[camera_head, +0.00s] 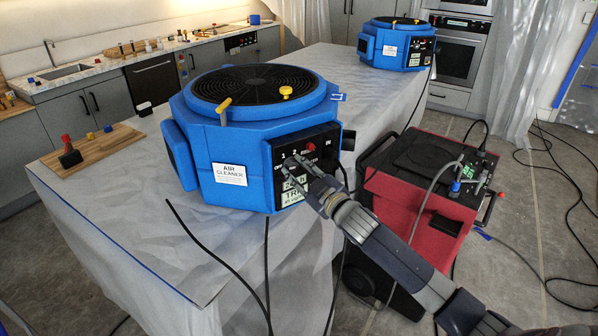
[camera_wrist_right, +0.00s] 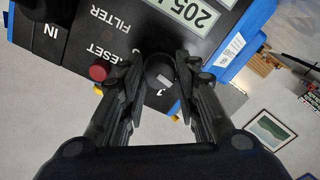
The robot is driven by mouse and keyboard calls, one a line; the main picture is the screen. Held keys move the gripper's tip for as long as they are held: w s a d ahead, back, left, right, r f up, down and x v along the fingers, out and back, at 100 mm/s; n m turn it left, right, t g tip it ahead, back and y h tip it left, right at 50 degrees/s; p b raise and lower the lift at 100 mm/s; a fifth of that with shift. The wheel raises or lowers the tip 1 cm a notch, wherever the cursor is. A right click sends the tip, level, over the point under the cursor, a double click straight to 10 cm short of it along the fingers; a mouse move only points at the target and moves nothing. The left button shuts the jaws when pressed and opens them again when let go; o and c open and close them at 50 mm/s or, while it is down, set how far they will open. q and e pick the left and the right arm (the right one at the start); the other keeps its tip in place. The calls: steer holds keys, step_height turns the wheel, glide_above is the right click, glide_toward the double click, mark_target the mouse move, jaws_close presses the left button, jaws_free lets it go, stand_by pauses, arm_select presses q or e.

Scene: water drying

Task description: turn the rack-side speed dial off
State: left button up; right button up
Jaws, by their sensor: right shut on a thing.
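A blue air cleaner (camera_head: 232,140) stands on the sheet-covered table, with a black control panel (camera_head: 320,140) on its right front face. My right gripper (camera_head: 298,168) reaches up to that panel from the lower right. In the right wrist view my right gripper (camera_wrist_right: 158,62) has its two fingers on either side of a round black dial (camera_wrist_right: 158,72), shut on it. A small pale mark shows on the dial; its setting is hard to read. A red reset button (camera_wrist_right: 98,72) sits beside the left finger. My left gripper is out of view.
A second blue air cleaner (camera_head: 395,50) stands at the table's far end. A red machine (camera_head: 410,198) stands right of the table, near my right arm. Black cables hang along the table's front. A wooden board (camera_head: 92,148) with small items lies at the left.

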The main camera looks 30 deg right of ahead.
steer(key=shift+r+n, duration=0.2)
steer(key=shift+n, duration=0.8)
steer(key=o, duration=0.8)
steer(key=shift+o, duration=1.3)
steer(key=shift+f, duration=0.15)
steer(key=shift+s+f, duration=0.1)
steer(key=shift+s, duration=0.45)
steer(key=s+d, duration=0.1)
steer(key=s, duration=0.9)
steer(key=shift+s, duration=0.4)
